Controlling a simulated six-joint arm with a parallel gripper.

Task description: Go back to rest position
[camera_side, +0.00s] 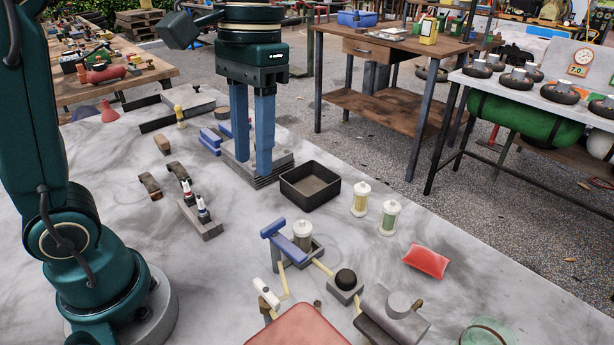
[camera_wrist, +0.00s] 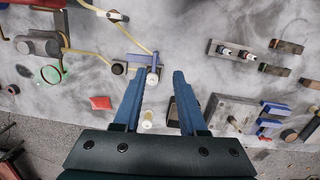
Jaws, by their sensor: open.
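My gripper (camera_side: 252,165) points straight down over the work table, its two blue fingers apart with nothing held between them. In the side view the fingertips appear in front of a stack of grey plates (camera_side: 275,163); how high they are above the table is hard to tell. In the wrist view my gripper (camera_wrist: 159,70) has the grey plates (camera_wrist: 232,108) to its right. A blue-handled fixture (camera_wrist: 137,60) shows near the left finger, well below it. A black tray (camera_wrist: 172,112) is partly hidden by the right finger.
The black tray (camera_side: 310,200) stands right of the plates. Two clear filter jars (camera_side: 388,217), a red pouch (camera_side: 426,261) and the compressor parts (camera_side: 393,315) lie to the front right. Blue blocks (camera_side: 211,141) and a bottle holder (camera_side: 199,216) are left. A wooden bench (camera_side: 388,49) stands behind.

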